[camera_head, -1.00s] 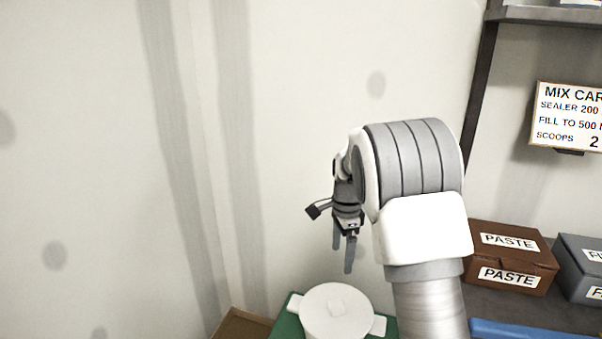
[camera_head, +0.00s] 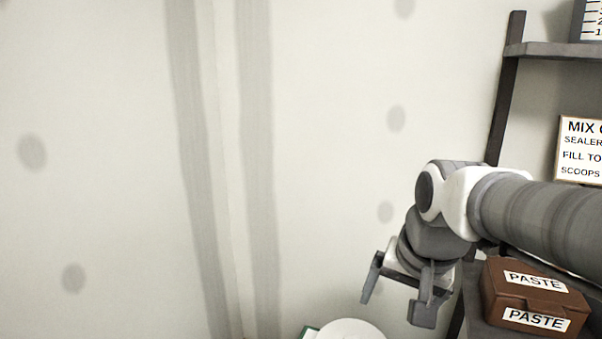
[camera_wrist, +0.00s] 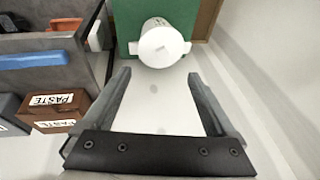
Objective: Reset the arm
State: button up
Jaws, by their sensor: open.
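My gripper (camera_head: 396,296) hangs below my bent arm at the lower right of the head view, with its fingers apart and pointing down. In the wrist view my gripper (camera_wrist: 158,90) is open, with nothing between its two fingers. A white lidded pot (camera_wrist: 161,44) stands on a green surface (camera_wrist: 188,14) beyond the fingertips in the wrist view. In the head view only the top of the white pot (camera_head: 345,329) shows at the bottom edge, below and left of my gripper. The gripper is apart from it.
A brown PASTE box (camera_head: 535,300) sits on the shelf at the right, close to my arm. It also shows in the wrist view (camera_wrist: 62,110), near a blue item (camera_wrist: 32,60). A mix card (camera_head: 582,150) hangs above. Bare wall fills the left.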

jog(key=s+f+n+t, duration=0.1)
jog(key=s+n+t, duration=0.1)
jog(key=s+n, duration=0.5)
notch_tip(320, 180, up, 16)
jog(key=s+m+p, duration=0.2)
jog(key=p, duration=1.4)
jog(key=shift+s+f+h, duration=0.15)
jog(key=shift+s+h, duration=0.1)
jog(key=shift+h, duration=0.05)
